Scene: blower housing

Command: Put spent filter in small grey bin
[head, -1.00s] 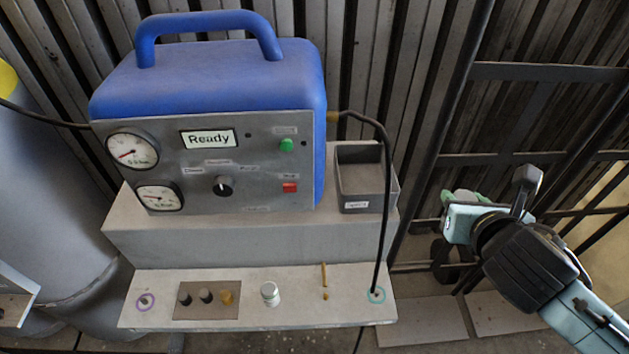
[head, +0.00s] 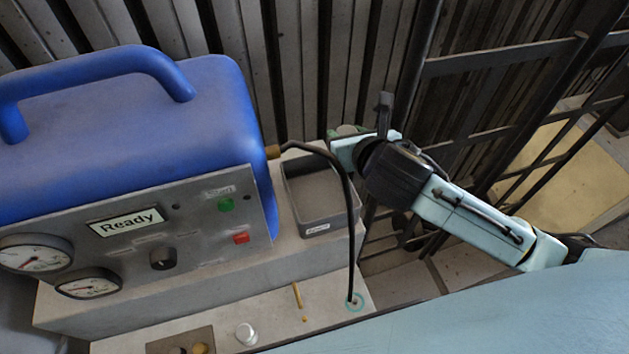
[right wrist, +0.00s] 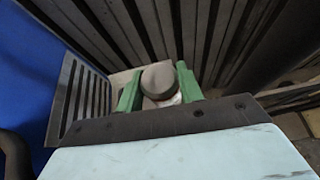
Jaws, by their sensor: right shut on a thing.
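The small grey bin (head: 318,229) stands on the grey ledge right of the blue machine. It is an open box with a small white label on its front, and no object shows inside. My right gripper (head: 343,132) is just behind and above the bin's back right corner, with its green fingertips partly hidden. In the right wrist view, the green fingers (right wrist: 158,92) are shut on a round grey-brown piece (right wrist: 158,77), which looks like the spent filter. A pale part shows below it. My left gripper is not in view.
The blue machine (head: 130,120) with its "Ready" display stands left of the bin. A black hose (head: 345,185) arches over the bin's right side down to the lower shelf. A dark metal frame (head: 500,58) stands at the right. A white-capped bottle (head: 246,332) is on the shelf.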

